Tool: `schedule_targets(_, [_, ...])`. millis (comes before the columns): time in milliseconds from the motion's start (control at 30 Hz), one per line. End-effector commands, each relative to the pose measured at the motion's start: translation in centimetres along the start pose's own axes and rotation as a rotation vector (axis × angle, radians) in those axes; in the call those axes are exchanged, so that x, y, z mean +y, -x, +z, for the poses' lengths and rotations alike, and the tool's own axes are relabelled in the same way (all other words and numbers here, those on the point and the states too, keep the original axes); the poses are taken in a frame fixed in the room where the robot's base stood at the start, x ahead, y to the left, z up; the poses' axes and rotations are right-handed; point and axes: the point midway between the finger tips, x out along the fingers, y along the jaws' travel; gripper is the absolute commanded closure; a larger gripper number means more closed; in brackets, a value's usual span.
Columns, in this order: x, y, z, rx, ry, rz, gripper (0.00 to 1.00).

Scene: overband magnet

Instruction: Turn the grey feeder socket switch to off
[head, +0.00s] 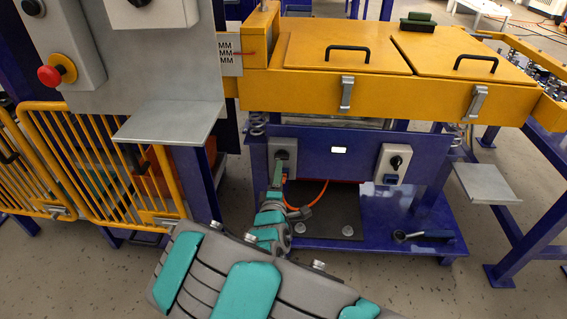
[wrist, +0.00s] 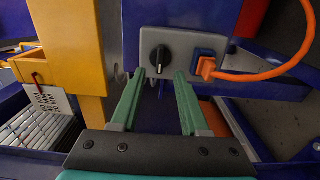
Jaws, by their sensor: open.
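A grey switch box (wrist: 183,50) sits on the blue panel, with a black rotary knob (wrist: 160,57) on its left and a blue socket holding an orange plug (wrist: 207,66) on its right. The knob's grip bar stands roughly upright. The box also shows in the head view (head: 283,147), partly hidden by my arm. My gripper (wrist: 160,76) is open and empty. Its green fingers point at the box, their tips either side of and slightly below the knob, apparently short of it. In the head view my gripper (head: 277,175) is small and partly hidden.
An orange cable (wrist: 270,72) loops right from the plug. A second grey switch box (head: 393,163) with a blue socket is further right. The yellow feeder (head: 370,85) overhangs above. A yellow post (wrist: 75,60), grey shelf (head: 168,121) and yellow fence (head: 100,160) stand left.

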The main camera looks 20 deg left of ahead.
Motion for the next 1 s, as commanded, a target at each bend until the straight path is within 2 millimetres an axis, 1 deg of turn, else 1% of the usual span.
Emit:
schedule_targets(33, [0.0,-0.7,0.2,-0.003,0.0,0.0,0.55])
schedule_targets(200, [0.1,-2.9,0.1,-0.002,-0.004,0.001,0.55])
schedule_targets(433, [-0.1,-5.0,0.1,-0.002,-0.001,-0.002,0.55])
schedule_targets(600, [-0.1,-5.6,0.0,-0.001,-0.002,-0.002,0.55])
schedule_targets(867, [-0.1,-5.6,0.1,-0.001,-0.001,-0.003,0.55])
schedule_targets(933, [-0.1,-5.6,0.1,-0.001,-0.001,-0.003,0.61])
schedule_targets(1000, [-0.1,-5.6,0.1,-0.001,-0.001,-0.003,0.69])
